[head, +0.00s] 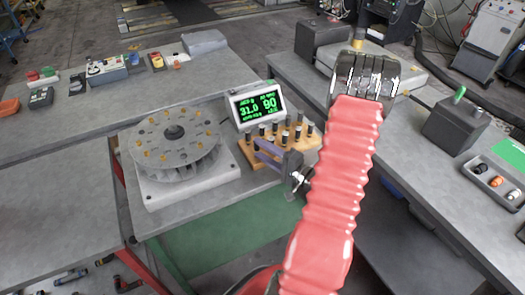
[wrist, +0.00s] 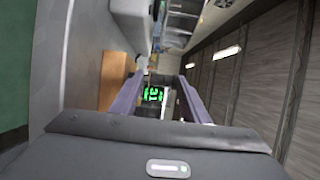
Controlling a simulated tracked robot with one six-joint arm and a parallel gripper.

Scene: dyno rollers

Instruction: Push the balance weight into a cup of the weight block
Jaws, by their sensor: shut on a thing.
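The weight block (head: 252,155) is a wooden block on the grey bench in the head view, with several dark and metallic weights standing in it. Its wooden side also shows left of the fingers in the wrist view (wrist: 113,78). My gripper (head: 262,148) has purple fingers low over the front of the block. The fingers also show in the wrist view (wrist: 161,80), with a gap between them. The gripper is shut on a balance weight. I cannot make out that weight clearly, nor whether it touches a cup.
A lit green display (head: 258,105) stands behind the block and shows between the fingers in the wrist view (wrist: 154,95). A slotted disc (head: 174,150) on a white base is at the left. A dark box (head: 455,125) and a tray (head: 495,185) stand on the right bench.

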